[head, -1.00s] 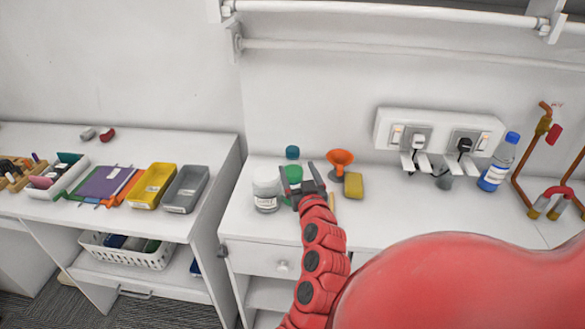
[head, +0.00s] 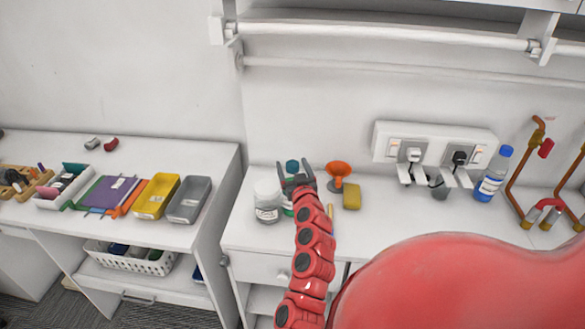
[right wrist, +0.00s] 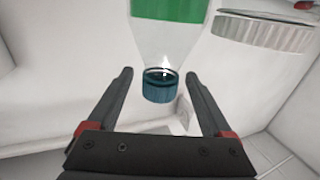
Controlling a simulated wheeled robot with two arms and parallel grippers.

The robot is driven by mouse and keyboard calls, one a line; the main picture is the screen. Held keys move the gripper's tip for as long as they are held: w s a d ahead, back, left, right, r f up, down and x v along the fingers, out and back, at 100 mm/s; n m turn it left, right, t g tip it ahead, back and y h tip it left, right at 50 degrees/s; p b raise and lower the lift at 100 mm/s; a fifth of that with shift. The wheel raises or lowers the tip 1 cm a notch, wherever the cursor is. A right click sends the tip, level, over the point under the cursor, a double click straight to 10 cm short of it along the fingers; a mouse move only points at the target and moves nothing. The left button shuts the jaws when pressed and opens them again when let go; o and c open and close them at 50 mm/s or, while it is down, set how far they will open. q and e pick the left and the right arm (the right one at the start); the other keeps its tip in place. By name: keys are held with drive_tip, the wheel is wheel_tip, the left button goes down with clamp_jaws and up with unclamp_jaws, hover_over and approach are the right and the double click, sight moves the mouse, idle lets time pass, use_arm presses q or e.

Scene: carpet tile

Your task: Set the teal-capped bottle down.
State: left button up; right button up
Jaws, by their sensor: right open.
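The teal-capped bottle (right wrist: 161,86) shows in the right wrist view with its teal cap toward me, a clear shoulder and a green band. In the head view its teal cap (head: 292,166) shows just behind my right gripper (head: 296,177), and a sliver of green shows beside the arm. The rest of the bottle is hidden there. It appears to stand on the white counter (head: 390,215). My right gripper is open, with the cap between its two fingers in the wrist picture and visible gaps on both sides. My left gripper is not in view.
A white jar (head: 268,203) stands close to the left of the bottle. An orange funnel (head: 339,174) and a yellow sponge-like block (head: 352,196) are on its right. A blue-capped bottle (head: 492,175) stands farther right. The counter front right of the block is clear.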

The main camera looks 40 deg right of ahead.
clamp_jaws()
idle(0.5)
idle(1.0)
